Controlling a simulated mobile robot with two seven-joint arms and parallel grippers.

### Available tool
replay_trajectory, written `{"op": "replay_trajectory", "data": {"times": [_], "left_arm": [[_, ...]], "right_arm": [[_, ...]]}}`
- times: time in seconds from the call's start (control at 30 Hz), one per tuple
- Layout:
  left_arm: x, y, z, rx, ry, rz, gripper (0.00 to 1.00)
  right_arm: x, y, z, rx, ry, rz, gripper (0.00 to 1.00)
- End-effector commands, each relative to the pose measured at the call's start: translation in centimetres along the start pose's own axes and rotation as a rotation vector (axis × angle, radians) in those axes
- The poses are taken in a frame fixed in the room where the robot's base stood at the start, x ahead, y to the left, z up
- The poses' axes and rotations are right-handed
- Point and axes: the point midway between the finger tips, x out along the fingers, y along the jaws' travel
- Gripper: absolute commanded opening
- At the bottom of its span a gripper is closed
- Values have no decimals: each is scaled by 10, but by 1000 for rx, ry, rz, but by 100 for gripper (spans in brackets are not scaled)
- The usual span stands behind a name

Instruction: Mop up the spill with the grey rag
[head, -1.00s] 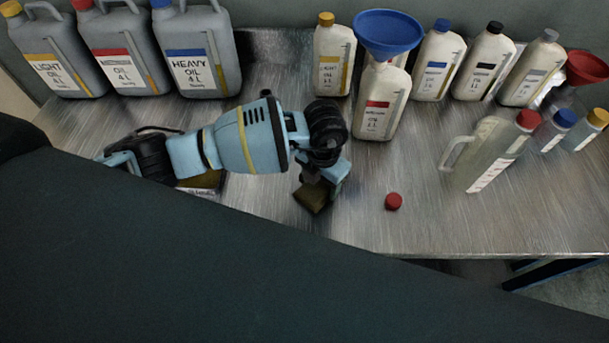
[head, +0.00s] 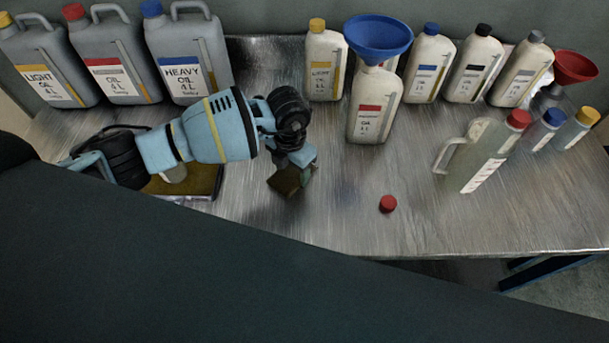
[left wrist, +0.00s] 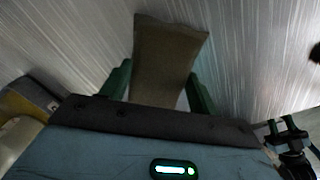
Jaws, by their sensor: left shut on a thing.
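My left gripper (head: 294,168) is shut on the rag (head: 286,181), a brownish-grey piece of cloth, low over the metal table in the head view. In the left wrist view the rag (left wrist: 167,62) sticks out flat between the two green fingers of the left gripper (left wrist: 158,90). I cannot tell whether it touches the tabletop. No spill can be made out clearly on the bare metal; my arm and the rag hide part of it. My right gripper (left wrist: 288,134) seems to show small at the lower right of the left wrist view.
A shallow tray (head: 212,182) with brownish contents lies partly under my left arm. A red cap (head: 388,204) lies right of the rag. Grey canisters (head: 185,65), a bottle with a blue funnel (head: 375,110) and a clear jug (head: 485,155) stand around. The front middle is clear.

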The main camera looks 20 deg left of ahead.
Motion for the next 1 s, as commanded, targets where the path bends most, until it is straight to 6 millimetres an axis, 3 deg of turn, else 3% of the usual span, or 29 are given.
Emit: {"op": "replay_trajectory", "data": {"times": [0.2,0.43,1.0], "left_arm": [[0,22,0,-2,0,-1,43],[0,22,1,0,-1,-1,43],[0,-47,28,2,0,-2,43]], "right_arm": [[2,1,-1,-1,3,0,36],[4,1,-6,-2,12,1,36],[1,0,-1,-1,2,0,36]]}}
